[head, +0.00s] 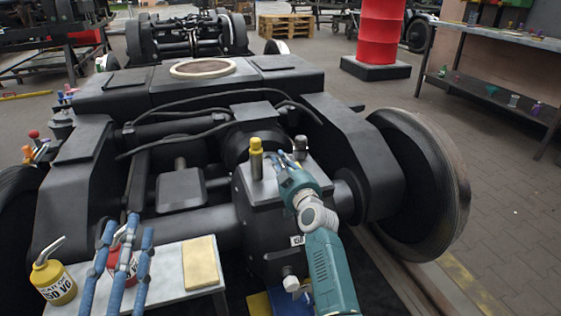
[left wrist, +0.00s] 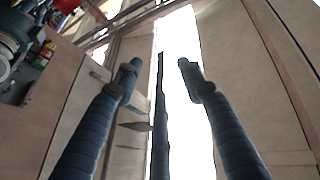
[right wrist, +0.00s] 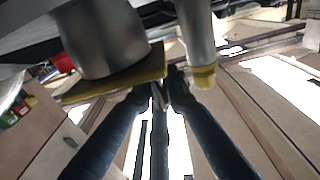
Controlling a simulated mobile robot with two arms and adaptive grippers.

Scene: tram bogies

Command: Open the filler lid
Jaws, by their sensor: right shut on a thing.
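A yellow-topped post (head: 256,160) and a shorter grey post (head: 300,148) stand on the dark gearbox (head: 275,215) of the bogie. My right gripper (head: 279,160) is between them, beside the yellow-topped post. In the right wrist view, a flat yellow plate that looks like the filler lid (right wrist: 120,77) lies across the end of a wide metal neck (right wrist: 102,38). The right fingertips (right wrist: 160,88) are closed at the plate's corner. A thinner yellow-banded cylinder (right wrist: 201,40) is beside them. My left gripper (head: 127,232) is open and empty; its fingers show apart in the left wrist view (left wrist: 160,75).
A small table (head: 180,260) at the lower left carries a yellow oil can (head: 53,282), a red can (head: 122,266) and a tan pad (head: 201,262). A black hose (head: 205,132) crosses the bogie. A large wheel (head: 425,185) stands on the right.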

